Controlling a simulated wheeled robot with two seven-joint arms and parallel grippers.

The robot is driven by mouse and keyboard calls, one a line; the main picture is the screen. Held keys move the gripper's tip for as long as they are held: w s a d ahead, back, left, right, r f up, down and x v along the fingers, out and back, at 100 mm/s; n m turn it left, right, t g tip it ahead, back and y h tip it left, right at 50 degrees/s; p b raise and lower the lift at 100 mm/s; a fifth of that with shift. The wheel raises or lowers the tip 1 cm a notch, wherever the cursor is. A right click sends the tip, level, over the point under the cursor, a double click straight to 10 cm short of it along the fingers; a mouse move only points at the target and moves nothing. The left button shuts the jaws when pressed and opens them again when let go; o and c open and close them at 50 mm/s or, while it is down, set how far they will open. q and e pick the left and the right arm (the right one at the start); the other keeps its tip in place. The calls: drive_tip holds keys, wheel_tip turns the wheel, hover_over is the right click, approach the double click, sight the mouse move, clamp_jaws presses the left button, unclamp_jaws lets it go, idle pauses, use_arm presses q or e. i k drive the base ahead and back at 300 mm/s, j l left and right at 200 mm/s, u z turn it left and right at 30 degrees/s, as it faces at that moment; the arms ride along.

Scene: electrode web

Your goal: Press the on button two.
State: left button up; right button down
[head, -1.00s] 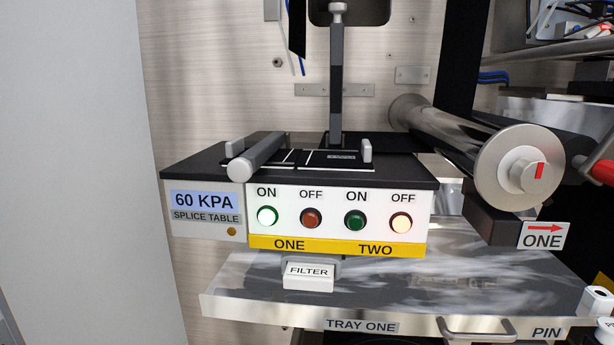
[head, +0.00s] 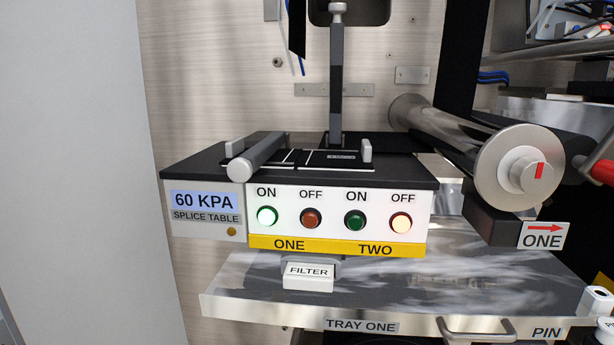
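The splice table (head: 205,255) has a white front panel with two button pairs above a yellow strip marked ONE and TWO. The on button two (head: 355,220) is dark green and unlit, under an ON label. The off button two (head: 401,222) to its right glows orange. The on button one (head: 267,216) glows bright green, and the off button one (head: 311,217) is dull red and unlit. A display (head: 204,200) on the left of the front reads 60 KPA. Neither of my grippers is in the head view.
A white FILTER block (head: 308,277) sits below the panel. A metal shelf labelled TRAY ONE (head: 250,302) juts out beneath, with a handle (head: 476,328). A metal roller (head: 512,170) sticks out at the right above a ONE arrow sign (head: 543,235). The space before the buttons is clear.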

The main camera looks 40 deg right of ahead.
sight(355, 221)
drive_tip(key=k+l+z, duration=0.1)
drive_tip(key=z, duration=0.3)
drive_tip(key=l+z, duration=0.5)
drive_tip(key=z, duration=0.25)
